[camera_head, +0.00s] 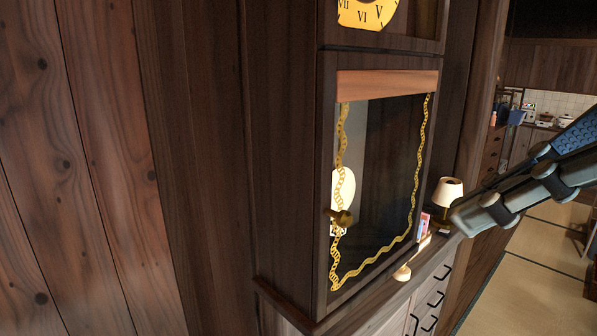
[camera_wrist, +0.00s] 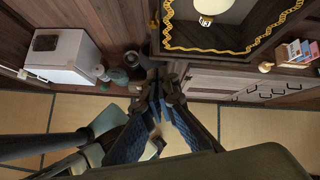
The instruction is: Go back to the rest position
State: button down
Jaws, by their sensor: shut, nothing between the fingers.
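My gripper (camera_head: 468,214) reaches in from the right edge of the head view, in front of the low cabinet and to the right of the clock. In the wrist view its fingers (camera_wrist: 162,84) come together with nothing between them. It looks apart from the tall dark wooden clock (camera_head: 285,180), though the depth is hard to judge. A pale round pendulum (camera_head: 344,187) shows behind the glass.
A low drawer cabinet (camera_head: 437,287) beside the clock carries a small lamp (camera_head: 448,191). Tatami floor (camera_head: 520,285) lies open at the right, with a kitchen counter beyond. The wrist view shows a white box-like appliance (camera_wrist: 66,57) at the left and several books (camera_wrist: 297,50) at the right.

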jog(key=w+a+f+n+h, duration=0.1)
jog(key=w+f+n+h, duration=0.2)
jog(key=f+n, duration=0.9)
jog(key=w+f+n+h, duration=0.3)
jog(key=w+f+n, duration=0.2)
jog(key=f+n, duration=0.7)
notch_tip(320, 180, down, 4)
jog(key=shift+w+a+f, duration=0.2)
jog(key=shift+w+a, duration=0.15)
jog(key=shift+a, duration=0.1)
